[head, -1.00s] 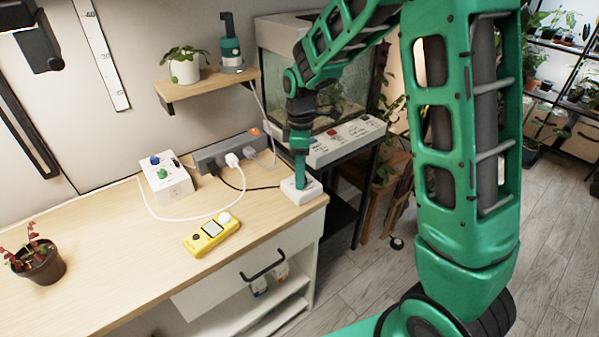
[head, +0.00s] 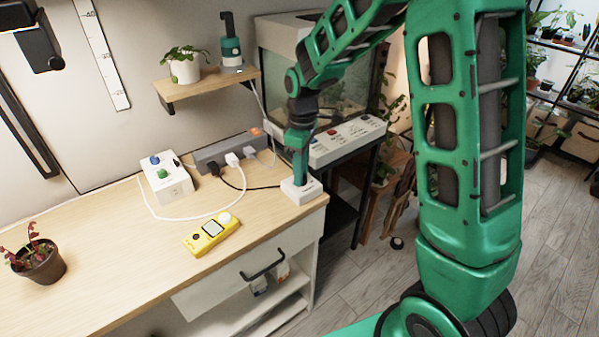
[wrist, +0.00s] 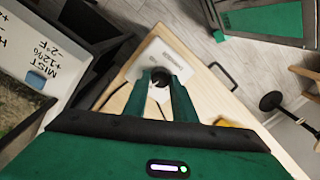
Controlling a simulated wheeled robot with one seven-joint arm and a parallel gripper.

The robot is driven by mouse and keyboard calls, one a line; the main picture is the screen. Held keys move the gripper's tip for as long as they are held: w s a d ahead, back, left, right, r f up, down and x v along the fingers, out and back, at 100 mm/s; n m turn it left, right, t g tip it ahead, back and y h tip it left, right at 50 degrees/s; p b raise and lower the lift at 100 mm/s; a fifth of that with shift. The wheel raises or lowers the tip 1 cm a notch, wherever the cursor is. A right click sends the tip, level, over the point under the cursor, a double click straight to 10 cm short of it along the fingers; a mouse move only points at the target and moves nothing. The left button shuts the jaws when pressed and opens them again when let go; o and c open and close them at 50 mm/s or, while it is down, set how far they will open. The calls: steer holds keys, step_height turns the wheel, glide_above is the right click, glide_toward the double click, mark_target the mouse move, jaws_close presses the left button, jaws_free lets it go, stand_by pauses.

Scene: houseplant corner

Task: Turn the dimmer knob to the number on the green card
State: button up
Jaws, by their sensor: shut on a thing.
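The dimmer is a low white box (head: 301,190) at the right front corner of the wooden table. Its dark round knob (wrist: 161,76) shows in the wrist view, between my fingertips. My gripper (wrist: 160,80) points down at the box and is shut on the knob, with one green finger on each side. In the head view my gripper (head: 299,181) covers the knob. The marks on the box's face (wrist: 168,57) are too small to read, so the knob's setting cannot be told. I cannot make out a green card or its number in either view.
A white box with blue and green knobs (head: 166,181), a grey power strip (head: 225,151) with cables and a yellow meter (head: 211,235) lie on the table (head: 130,255). A terrarium (head: 330,85) with a white control panel (head: 347,141) stands close behind my gripper.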

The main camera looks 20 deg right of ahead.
steer(key=m, duration=0.4)
steer(key=shift+w+d+r+m, duration=0.1)
steer(key=shift+w+d+m, duration=0.1)
steer(key=shift+m, duration=0.2)
steer(key=m, duration=0.5)
steer(key=shift+t, duration=0.3)
steer(key=m, duration=0.5)
steer(key=shift+m, duration=0.4)
steer(key=shift+s+m, duration=0.15)
steer(key=shift+m, duration=2.45)
steer(key=o, duration=0.9)
steer(key=shift+c, duration=0.2)
steer(key=shift+o, duration=0.9)
steer(key=shift+s, duration=0.1)
